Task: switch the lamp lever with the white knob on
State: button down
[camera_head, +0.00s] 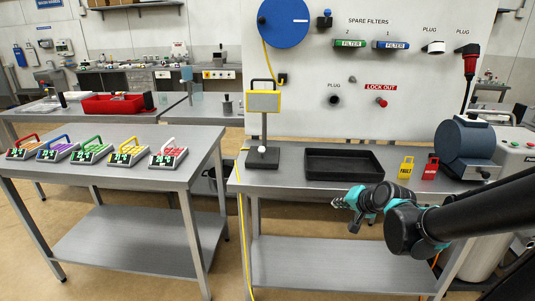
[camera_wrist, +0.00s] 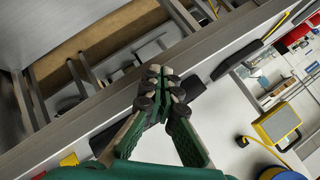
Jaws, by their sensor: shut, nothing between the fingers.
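The yellow work lamp (camera_head: 263,102) stands upright on a post at the left end of the right bench. Its black base (camera_head: 258,160) carries a small white knob (camera_head: 262,149); the lever's position is too small to tell. My gripper (camera_head: 340,202) is at the front of this bench, lower than and right of the lamp base, below the black tray and apart from the lamp. The fingers (camera_wrist: 160,75) are shut and empty in the wrist view. The yellow lamp head (camera_wrist: 278,122) shows there at the right; I cannot make out the knob in that view.
A black tray (camera_head: 344,178) lies on the bench right of the lamp. A yellow tag (camera_head: 406,167) and a red tag (camera_head: 431,168) stand farther right. A yellow cable (camera_head: 241,220) hangs at the bench's left end.

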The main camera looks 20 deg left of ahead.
aim_at(263, 151)
jog(key=w+a+r+m+t+y, duration=0.1)
jog(key=w+a+r+m+y, duration=0.1)
jog(key=a, duration=0.7)
jog(key=w+a+r+m+t+y, duration=0.1)
jog(key=w+a+r+m+y, duration=0.2)
jog(key=a+r, duration=0.4)
jog(key=a+m, duration=0.1)
jog(key=a, duration=0.2)
jog(key=shift+a+r+m+t, duration=0.2)
jog(key=shift+m+t, duration=0.1)
jog(key=shift+t, duration=0.1)
jog(key=shift+w, duration=0.15)
jog(key=x, duration=1.3)
jog(key=shift+w+a, duration=0.15)
jog(key=shift+a, duration=0.3)
